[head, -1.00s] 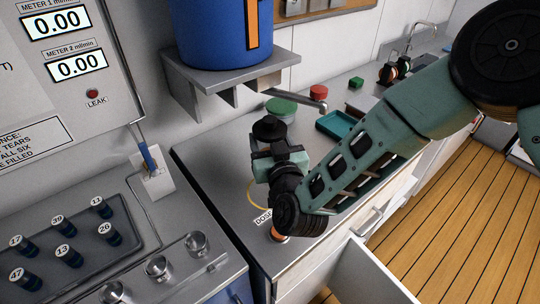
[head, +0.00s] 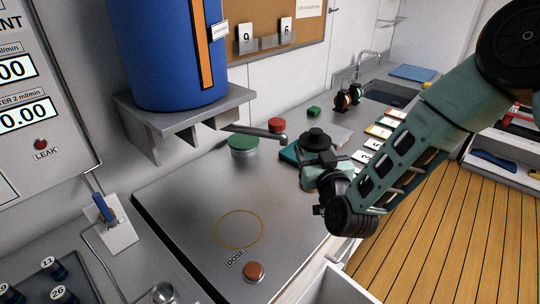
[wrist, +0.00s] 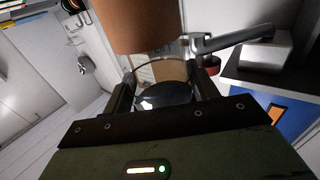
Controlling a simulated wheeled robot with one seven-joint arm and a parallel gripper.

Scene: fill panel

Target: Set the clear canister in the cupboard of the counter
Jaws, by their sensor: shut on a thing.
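The canister's body is mostly hidden in the head view. A white panel (head: 335,287) stands out from the counter's front at the bottom edge; the cupboard's inside is hidden.
A blue tank (head: 175,55) sits on a wall shelf (head: 190,110), with a spout (head: 255,132) reaching over the counter. A yellow ring (head: 240,228) and an orange button (head: 254,271) are near the front.

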